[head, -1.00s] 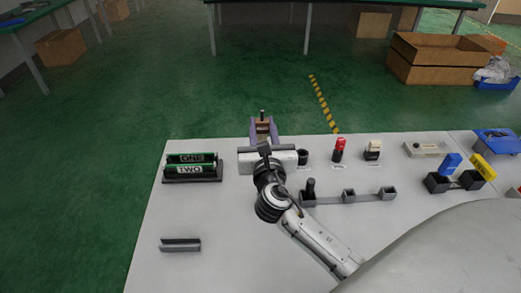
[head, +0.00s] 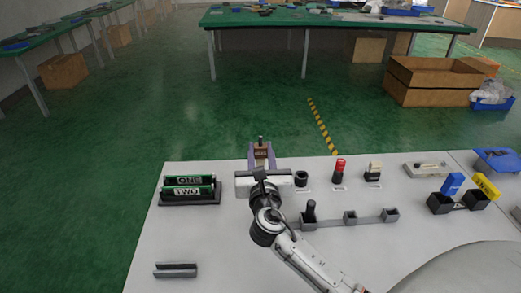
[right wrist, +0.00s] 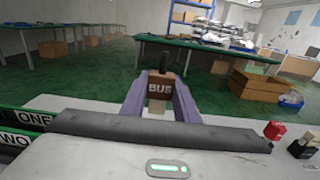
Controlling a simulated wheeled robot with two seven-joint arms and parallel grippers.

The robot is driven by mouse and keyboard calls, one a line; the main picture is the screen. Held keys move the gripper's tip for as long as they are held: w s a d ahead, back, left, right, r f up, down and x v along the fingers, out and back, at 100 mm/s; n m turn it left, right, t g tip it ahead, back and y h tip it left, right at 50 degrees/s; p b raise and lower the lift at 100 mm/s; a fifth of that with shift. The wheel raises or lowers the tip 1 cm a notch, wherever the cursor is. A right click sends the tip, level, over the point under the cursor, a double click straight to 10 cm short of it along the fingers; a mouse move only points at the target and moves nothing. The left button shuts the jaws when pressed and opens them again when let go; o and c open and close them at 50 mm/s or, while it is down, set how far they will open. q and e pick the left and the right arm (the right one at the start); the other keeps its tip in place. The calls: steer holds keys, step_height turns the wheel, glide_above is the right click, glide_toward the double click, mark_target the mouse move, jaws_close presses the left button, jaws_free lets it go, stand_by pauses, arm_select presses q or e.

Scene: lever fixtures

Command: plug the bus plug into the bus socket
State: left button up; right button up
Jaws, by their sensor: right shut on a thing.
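My right gripper (head: 262,156) is shut on the bus plug (head: 261,147), at the far edge of the white table. In the right wrist view the plug (right wrist: 160,88) is a brown block lettered BUS, held between two purple fingers (right wrist: 160,107). A dark peg stands up from its top and a pale part shows below it. The floor shows behind the plug. No socket lettered BUS can be read; a short black ring (head: 301,178) stands on the table just right of the gripper, its small label unreadable. My left gripper is not in view.
Left of the gripper is a black holder with green cells lettered ONE and TWO (head: 190,187). To the right are a red-topped piece (head: 339,170), a cream-topped piece (head: 374,170) and a slotted lever rail (head: 350,218). A grey channel (head: 176,270) lies at front left.

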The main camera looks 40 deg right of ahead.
mark_target(260, 163)
steer(key=shift+f+b, duration=0.95)
steer(key=shift+f, duration=0.65)
steer(key=shift+p, duration=0.75)
stand_by(0.3)
steer(key=shift+f+b, duration=0.75)
steer(key=shift+f, duration=0.25)
steer(key=shift+r, duration=0.15)
steer(key=shift+r+p, duration=0.45)
steer(key=shift+p, duration=0.3)
stand_by(0.4)
steer(key=shift+p, duration=0.55)
stand_by(1.0)
steer(key=shift+f+b, duration=0.45)
steer(key=shift+f, duration=0.1)
